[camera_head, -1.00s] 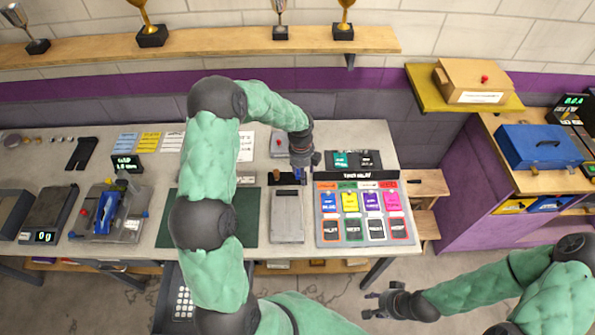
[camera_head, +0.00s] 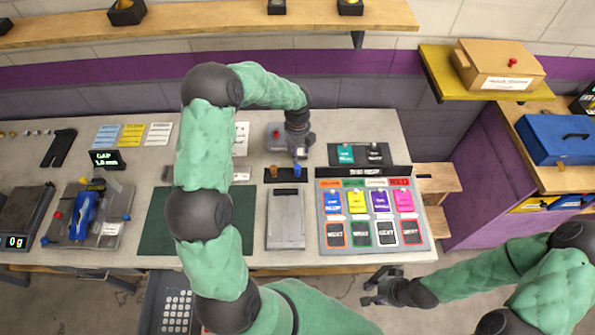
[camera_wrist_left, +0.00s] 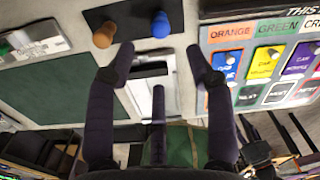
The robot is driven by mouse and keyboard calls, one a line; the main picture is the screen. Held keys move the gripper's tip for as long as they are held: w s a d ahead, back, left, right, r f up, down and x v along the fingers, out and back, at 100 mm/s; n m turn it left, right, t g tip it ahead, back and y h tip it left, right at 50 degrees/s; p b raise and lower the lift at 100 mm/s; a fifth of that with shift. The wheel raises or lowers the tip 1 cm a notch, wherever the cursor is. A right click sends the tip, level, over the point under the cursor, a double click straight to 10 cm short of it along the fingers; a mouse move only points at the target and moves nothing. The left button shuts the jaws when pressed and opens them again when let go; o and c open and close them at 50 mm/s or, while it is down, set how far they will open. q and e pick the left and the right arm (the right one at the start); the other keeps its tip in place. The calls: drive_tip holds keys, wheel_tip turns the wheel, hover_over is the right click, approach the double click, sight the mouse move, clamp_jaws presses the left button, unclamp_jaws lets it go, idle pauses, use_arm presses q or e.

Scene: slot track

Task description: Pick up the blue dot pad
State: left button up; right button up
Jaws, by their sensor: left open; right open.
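The blue dot pad (camera_head: 297,170) stands upright with a rounded top in a small black holder (camera_head: 285,175), to the right of an orange-brown one (camera_head: 274,171). In the left wrist view the blue pad (camera_wrist_left: 160,24) shows beyond the fingertips, between their two lines, and the orange-brown one (camera_wrist_left: 104,35) is near the left fingertip. My left gripper (camera_head: 299,153) is open and empty, just behind and above the blue pad in the head view; it also shows in the left wrist view (camera_wrist_left: 160,62). My right gripper (camera_head: 372,287) is open and empty in front of the table.
A grey plate (camera_head: 286,222) lies in front of the holder. A board with colored cards (camera_head: 410,240) is to the right, a dark green mat (camera_head: 160,225) to the left. A box with a red button (camera_head: 275,135) stands close behind.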

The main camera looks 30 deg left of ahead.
sight(298, 166)
use_arm(q)
wheel_tip(298, 166, down, 10)
drive_tip(key=shift+f, duration=0.15)
clamp_jaws()
idle(0.5)
